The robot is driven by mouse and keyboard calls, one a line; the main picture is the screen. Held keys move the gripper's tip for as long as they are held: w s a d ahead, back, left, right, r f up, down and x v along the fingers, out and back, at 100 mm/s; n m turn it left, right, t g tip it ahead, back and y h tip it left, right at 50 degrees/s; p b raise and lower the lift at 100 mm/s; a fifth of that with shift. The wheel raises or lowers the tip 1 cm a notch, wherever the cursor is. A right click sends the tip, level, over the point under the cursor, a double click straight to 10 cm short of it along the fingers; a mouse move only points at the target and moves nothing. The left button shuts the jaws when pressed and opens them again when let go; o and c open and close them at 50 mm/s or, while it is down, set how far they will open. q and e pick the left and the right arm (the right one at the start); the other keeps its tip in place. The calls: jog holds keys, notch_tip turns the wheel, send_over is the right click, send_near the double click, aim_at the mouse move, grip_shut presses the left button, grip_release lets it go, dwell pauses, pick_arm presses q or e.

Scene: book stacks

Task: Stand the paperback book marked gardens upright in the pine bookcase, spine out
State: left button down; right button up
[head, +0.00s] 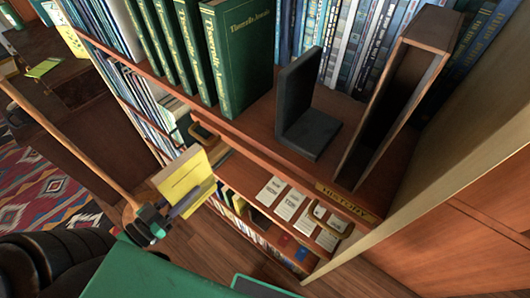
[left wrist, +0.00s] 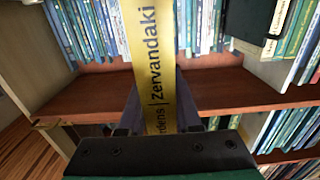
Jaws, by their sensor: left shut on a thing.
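The yellow paperback (head: 183,178) is in my left gripper (head: 188,203), in front of the bookcase's lower shelves. In the left wrist view its yellow spine (left wrist: 145,50) faces the camera, with "rdens | Zervandaki" readable and the start of the title hidden. The left gripper (left wrist: 158,112) is shut on the book, one dark finger on each side. The book stands roughly upright with a slight tilt in that view. The wooden bookcase (head: 240,133) has rows of books on its shelves; a bare shelf board (left wrist: 225,88) shows behind the book. The right gripper is not in view.
Green hardbacks (head: 240,55) and a black bookend (head: 305,115) stand on an upper shelf, beside an open wooden holder (head: 410,85). A "HISTORY" label (head: 347,200) is on the shelf edge. White cards (head: 290,203) lie below. A patterned rug (head: 40,195) lies left.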

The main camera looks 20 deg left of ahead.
pick_arm(q)
jog(key=b+x, duration=0.1)
jog(key=b, duration=0.1)
jog(key=b+x, duration=0.2)
jog(key=shift+w+d+f, duration=0.15)
jog(key=shift+d+f, duration=0.05)
jog(key=shift+f, duration=0.1)
jog(key=p+x, duration=0.1)
jog(key=x, duration=1.4)
notch_tip(320, 180, down, 5)
jog(key=shift+f+b, duration=0.15)
jog(key=shift+b, duration=0.15)
jog(key=shift+w+f, duration=0.2)
jog(key=shift+f, duration=0.15)
jog(key=c, duration=0.6)
grip_release()
jog(key=shift+s, duration=0.1)
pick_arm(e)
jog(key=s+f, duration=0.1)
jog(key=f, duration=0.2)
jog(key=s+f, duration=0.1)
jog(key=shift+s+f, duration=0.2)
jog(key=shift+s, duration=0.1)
